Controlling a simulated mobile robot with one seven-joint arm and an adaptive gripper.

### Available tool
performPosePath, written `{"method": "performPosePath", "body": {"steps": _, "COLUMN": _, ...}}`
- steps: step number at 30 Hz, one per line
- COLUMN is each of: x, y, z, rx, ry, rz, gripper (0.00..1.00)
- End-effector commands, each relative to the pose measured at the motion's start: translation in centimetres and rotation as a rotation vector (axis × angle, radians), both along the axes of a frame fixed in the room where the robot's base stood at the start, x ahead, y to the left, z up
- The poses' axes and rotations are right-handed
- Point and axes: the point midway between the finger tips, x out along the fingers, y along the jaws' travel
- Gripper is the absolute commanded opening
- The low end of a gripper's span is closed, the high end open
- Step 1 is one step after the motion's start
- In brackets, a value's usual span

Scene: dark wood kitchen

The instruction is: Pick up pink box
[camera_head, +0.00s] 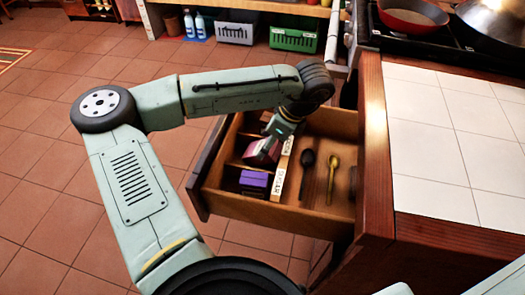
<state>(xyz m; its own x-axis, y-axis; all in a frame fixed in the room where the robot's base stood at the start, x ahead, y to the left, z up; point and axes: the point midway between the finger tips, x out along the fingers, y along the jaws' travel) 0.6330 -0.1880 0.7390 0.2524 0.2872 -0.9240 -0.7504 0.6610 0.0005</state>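The pink box (257,152) lies in the left part of an open wooden drawer (245,207), in a rear compartment. My arm reaches over the drawer from the left, and my gripper (268,143) points down at the pink box's upper right side. The gripper partly covers the box. The fingers are too small and dark to tell whether they are open, shut or touching it.
A purple box (254,181) lies in front of the pink box. A pale lettered strip (283,168) stands to the right, then a black spoon (306,170) and a yellowish spoon (332,175). A white-tiled counter (440,140) borders the drawer's right side.

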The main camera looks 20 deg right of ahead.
Motion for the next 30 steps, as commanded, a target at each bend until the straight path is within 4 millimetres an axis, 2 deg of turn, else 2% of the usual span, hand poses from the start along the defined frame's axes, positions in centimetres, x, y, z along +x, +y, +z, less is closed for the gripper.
{"method": "performPosePath", "body": {"steps": 5, "x": 0.0, "y": 0.0, "z": 0.0, "rx": 0.000, "ry": 0.000, "rz": 0.000, "gripper": 0.20}}
{"method": "performPosePath", "body": {"steps": 11, "x": 0.0, "y": 0.0, "z": 0.5, "rx": -0.002, "ry": 0.000, "rz": 0.001, "gripper": 0.20}}
{"method": "performPosePath", "body": {"steps": 14, "x": 0.1, "y": 0.0, "z": 1.8, "rx": -0.002, "ry": -0.003, "rz": 0.001, "gripper": 0.19}}
{"method": "performPosePath", "body": {"steps": 24, "x": 0.1, "y": 0.0, "z": 8.4, "rx": -0.001, "ry": -0.005, "rz": 0.000, "gripper": 0.19}}
{"method": "performPosePath", "body": {"steps": 27, "x": 0.1, "y": -0.5, "z": 9.4, "rx": -0.013, "ry": 0.007, "rz": -0.002, "gripper": 0.19}}
{"method": "performPosePath", "body": {"steps": 30, "x": 0.1, "y": -2.0, "z": 9.9, "rx": -0.057, "ry": 0.045, "rz": -0.014, "gripper": 0.19}}
